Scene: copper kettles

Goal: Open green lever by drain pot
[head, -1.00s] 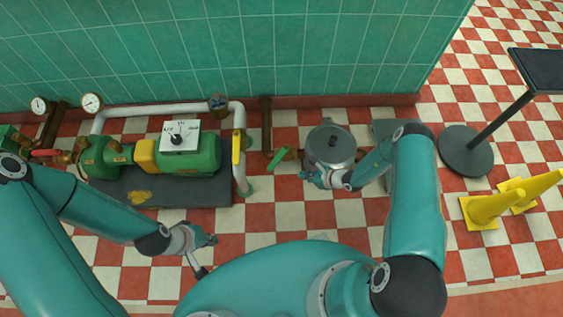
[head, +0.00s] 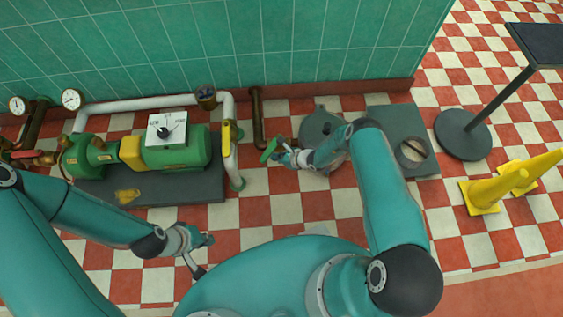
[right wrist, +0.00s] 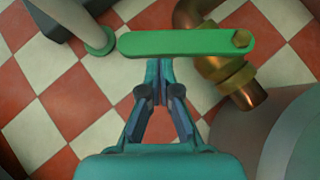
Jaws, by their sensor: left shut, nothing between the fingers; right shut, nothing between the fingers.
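The green lever (head: 269,150) sits on a brass pipe fitting left of the grey drain pot (head: 316,124). In the right wrist view the lever (right wrist: 180,43) lies across the picture, with a brass bolt at its right end. My right gripper (head: 283,156) is at the lever; in its wrist view its shut, empty fingers (right wrist: 159,66) reach the lever's near edge. I cannot tell whether they touch it. The pot is partly hidden by my right arm in the head view. My left gripper (head: 209,240) is shut and empty over the floor, front left.
A green pump (head: 180,150) on a dark base stands at the left, with white piping and a yellow lever (head: 227,133). A grey plate (head: 395,118) with a round ring lies right of the pot. Yellow cones (head: 485,193) and a stand (head: 463,135) are further right.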

